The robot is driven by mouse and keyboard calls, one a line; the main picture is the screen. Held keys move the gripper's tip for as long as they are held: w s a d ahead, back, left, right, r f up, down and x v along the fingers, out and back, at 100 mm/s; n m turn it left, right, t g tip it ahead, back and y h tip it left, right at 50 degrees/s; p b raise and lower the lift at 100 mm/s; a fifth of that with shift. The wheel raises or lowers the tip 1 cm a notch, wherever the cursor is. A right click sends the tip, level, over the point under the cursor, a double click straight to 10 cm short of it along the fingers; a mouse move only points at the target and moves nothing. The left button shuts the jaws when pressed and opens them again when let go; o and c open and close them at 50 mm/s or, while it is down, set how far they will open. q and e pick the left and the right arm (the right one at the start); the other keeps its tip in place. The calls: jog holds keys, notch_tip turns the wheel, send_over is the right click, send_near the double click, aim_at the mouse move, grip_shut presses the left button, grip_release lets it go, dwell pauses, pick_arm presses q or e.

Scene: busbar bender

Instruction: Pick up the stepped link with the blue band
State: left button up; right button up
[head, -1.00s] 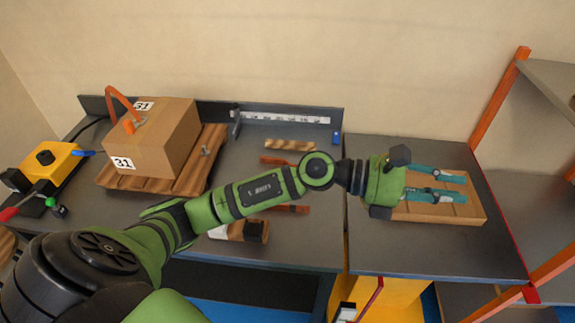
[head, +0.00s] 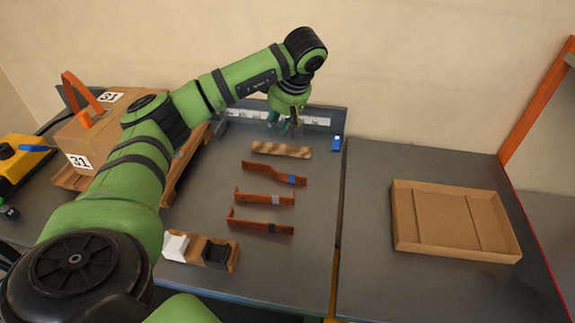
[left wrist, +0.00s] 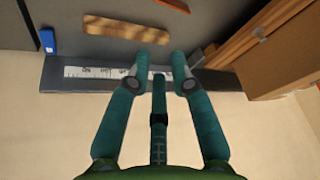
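The stepped link with the blue band (head: 272,174) lies on the grey bench, an orange-brown bent bar with a blue band near its right end. Two similar bars with grey bands, one (head: 264,199) and another (head: 260,223), lie below it in the head view. My left gripper (head: 283,127) is above the back of the bench, beyond the wooden strip and apart from the links. In the left wrist view its teal fingers (left wrist: 157,74) are spread with nothing between them. An orange-brown bar end shows at that view's top edge. My right gripper is not in view.
A wooden strip (head: 281,149) lies between the links and the back ruler (head: 316,121). A small blue block (head: 336,143) stands to its right. A cardboard box (head: 88,133) is at left, a wooden block holder (head: 201,250) in front, an empty tray (head: 453,253) at right.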

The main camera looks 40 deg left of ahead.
pick_arm(q)
notch_tip(320, 180, down, 5)
jog(key=b, duration=0.8)
send_near(273, 170)
jog(key=a+f, duration=0.1)
jog(key=f, duration=0.1)
jog(key=shift+w+a+f, duration=0.1)
jog(key=shift+a+f, duration=0.35)
jog(key=shift+f, duration=0.2)
jog(key=x, duration=0.2)
jog(key=p+x, duration=0.1)
jog(key=x, duration=0.1)
jog(key=shift+w+f, duration=0.25)
jog(key=shift+f, duration=0.3)
grip_shut()
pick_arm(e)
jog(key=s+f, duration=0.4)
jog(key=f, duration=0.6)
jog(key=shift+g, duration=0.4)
